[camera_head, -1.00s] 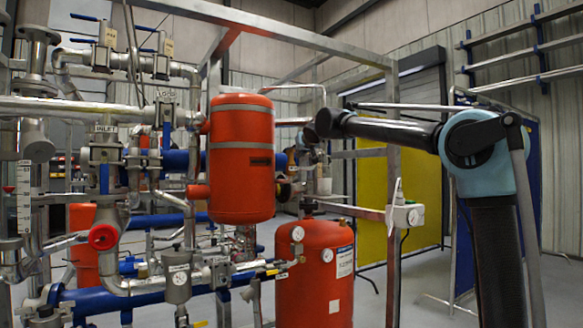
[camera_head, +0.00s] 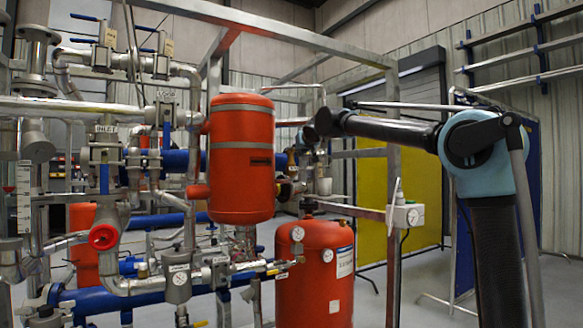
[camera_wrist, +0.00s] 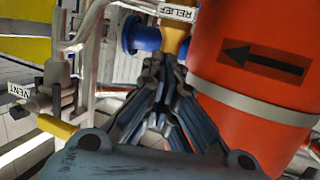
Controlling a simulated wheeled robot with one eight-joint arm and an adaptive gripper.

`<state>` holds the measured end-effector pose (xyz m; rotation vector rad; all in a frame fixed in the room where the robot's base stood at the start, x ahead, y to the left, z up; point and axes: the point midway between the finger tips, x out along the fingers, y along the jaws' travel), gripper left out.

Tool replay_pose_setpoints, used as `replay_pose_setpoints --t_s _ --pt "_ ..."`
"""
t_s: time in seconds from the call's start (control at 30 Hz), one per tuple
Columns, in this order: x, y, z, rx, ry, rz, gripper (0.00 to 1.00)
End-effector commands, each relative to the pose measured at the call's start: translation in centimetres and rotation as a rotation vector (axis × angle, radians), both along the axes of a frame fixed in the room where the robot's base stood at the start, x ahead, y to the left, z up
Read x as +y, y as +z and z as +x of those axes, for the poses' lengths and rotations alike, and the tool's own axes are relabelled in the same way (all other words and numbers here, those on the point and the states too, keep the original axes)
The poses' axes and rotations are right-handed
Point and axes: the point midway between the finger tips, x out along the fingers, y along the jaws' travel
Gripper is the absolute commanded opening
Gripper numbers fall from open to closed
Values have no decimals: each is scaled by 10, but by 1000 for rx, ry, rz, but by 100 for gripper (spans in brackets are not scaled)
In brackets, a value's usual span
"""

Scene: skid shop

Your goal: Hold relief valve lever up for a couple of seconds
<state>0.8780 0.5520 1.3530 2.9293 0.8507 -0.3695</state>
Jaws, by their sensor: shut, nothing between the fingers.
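The relief valve (camera_wrist: 176,40) shows at the top of the wrist view as a brass-yellow body. A white RELIEF tag (camera_wrist: 177,12) sits above it and a blue flange (camera_wrist: 140,35) to its left. My gripper (camera_wrist: 158,68) is shut, with its dark fingers meeting just below the brass body in the picture. Nothing shows between the fingers. The fingers cover the area under the valve; I cannot make out the lever or tell whether I touch it. In the head view my arm reaches behind the red upper tank (camera_head: 241,165), and my fingers cannot be made out there.
The red tank with a black arrow (camera_wrist: 264,60) stands close on the right of my gripper in the wrist view. A VENT tag (camera_wrist: 18,92) and a yellow handle (camera_wrist: 57,127) are at the left. A lower red tank (camera_head: 313,275) and frame post (camera_head: 393,190) stand near my arm.

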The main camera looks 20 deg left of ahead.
Motion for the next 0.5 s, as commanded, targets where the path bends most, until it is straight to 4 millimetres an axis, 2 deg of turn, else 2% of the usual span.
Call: replay_pose_setpoints --t_s 0.5 --pt "2 17 1 0 1 0 0"
